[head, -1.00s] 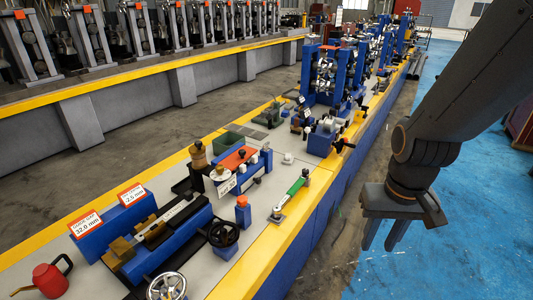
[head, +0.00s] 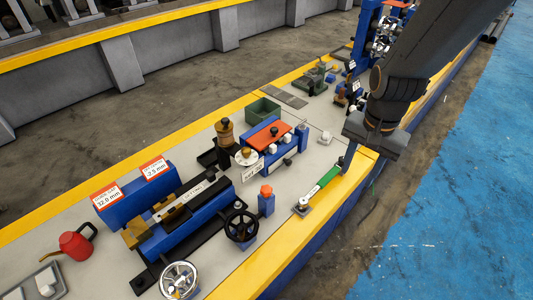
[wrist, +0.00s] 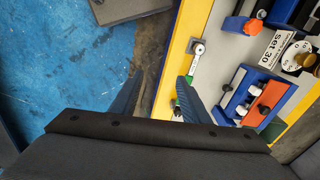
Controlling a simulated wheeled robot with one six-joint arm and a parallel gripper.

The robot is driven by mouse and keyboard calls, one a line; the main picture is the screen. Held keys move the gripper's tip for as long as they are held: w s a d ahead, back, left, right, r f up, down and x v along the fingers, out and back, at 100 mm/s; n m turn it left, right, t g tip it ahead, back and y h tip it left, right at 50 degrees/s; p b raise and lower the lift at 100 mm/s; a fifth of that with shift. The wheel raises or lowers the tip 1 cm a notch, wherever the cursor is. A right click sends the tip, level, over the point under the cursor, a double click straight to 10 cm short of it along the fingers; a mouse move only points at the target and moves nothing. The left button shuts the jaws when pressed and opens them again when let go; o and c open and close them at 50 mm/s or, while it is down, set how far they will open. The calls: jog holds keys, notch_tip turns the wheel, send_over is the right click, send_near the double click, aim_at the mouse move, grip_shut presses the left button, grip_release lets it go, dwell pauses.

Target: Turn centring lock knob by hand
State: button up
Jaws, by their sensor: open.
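A blue post with an orange-red knob (head: 266,190) stands on the bench beside a black handwheel (head: 241,226). No readable label shows whether this is the centring lock knob. An orange knob also shows at the top of the wrist view (wrist: 236,23). My gripper (head: 350,162) is at the bench's right edge, beyond the green-handled wrench (head: 325,180), apart from the knob. In the wrist view my gripper (wrist: 158,86) has its two fingers spread with nothing between them. In the head view one finger is mostly hidden.
A spoked silver handwheel (head: 178,279) stands nearer me. A blue block with an orange top (head: 268,134), a white dial (head: 246,156) and a "Set 30" plate (wrist: 276,50) sit close by. A red oil can (head: 76,243) is at left. Blue floor at right is clear.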

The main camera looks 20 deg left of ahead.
jog(key=a+m+p, duration=0.4)
jog(key=a+p, duration=0.1)
jog(key=a, duration=0.9)
jog(key=m+p, duration=0.3)
send_over(266, 188)
notch_tip(266, 188, down, 4)
jog(key=shift+s+g, duration=0.1)
jog(key=shift+g, duration=0.2)
notch_tip(266, 188, down, 8)
jog(key=b, duration=0.3)
jog(key=shift+d+r, duration=0.1)
jog(key=shift+r, duration=0.2)
jog(key=c, duration=0.8)
